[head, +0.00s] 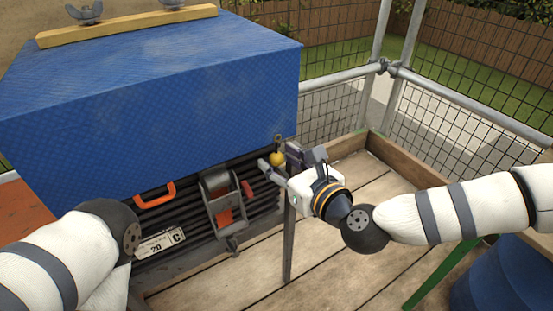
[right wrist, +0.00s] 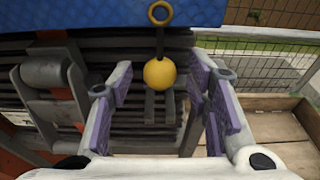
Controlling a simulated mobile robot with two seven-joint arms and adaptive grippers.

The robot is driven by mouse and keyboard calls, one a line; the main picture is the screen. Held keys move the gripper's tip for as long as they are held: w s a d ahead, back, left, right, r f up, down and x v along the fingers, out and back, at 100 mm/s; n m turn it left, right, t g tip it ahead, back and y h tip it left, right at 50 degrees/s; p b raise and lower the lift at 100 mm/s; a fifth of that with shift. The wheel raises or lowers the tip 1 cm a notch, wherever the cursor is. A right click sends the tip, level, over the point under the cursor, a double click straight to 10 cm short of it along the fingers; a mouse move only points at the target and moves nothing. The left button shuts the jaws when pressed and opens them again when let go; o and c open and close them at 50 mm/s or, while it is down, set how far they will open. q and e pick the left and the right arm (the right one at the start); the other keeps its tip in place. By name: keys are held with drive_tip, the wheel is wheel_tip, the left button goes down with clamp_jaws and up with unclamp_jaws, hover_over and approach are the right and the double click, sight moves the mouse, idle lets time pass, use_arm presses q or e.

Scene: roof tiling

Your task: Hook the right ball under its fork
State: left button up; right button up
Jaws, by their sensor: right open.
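The right ball (head: 277,158) is yellow and hangs on a short dark cord below an eyelet at the lower right corner of the blue tarp (head: 190,90). In the right wrist view the ball (right wrist: 160,74) shows below its yellow ring (right wrist: 160,13). My right gripper (head: 273,163) is open at the ball. Its purple-padded fingers stand on either side of the ball in the right wrist view, with no contact visible. A dark two-pronged piece (right wrist: 151,106), which looks like the fork, shows below the ball. My left gripper is out of view; only its arm shows.
A ratchet with orange strap (head: 222,200) and an orange handle (head: 155,195) sit left of my right gripper, against the dark stack. A thin post (head: 288,245) stands below the gripper. Mesh fencing (head: 475,105) bounds the right. Bare planks (head: 345,255) lie below.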

drive_tip(key=c, duration=0.9)
drive_tip(key=shift+o, duration=0.2)
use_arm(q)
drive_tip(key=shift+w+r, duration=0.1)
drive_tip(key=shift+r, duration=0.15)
use_arm(e)
drive_tip(key=shift+s+d+f, duration=0.15)
drive_tip(key=shift+s+d, duration=0.55)
drive_tip(key=shift+s, duration=0.25)
drive_tip(key=shift+s+d+f, duration=0.15)
drive_tip(key=shift+s+d, duration=0.55)
drive_tip(key=shift+s, duration=0.25)
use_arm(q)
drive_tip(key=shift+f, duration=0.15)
use_arm(e)
drive_tip(key=shift+f, duration=0.1)
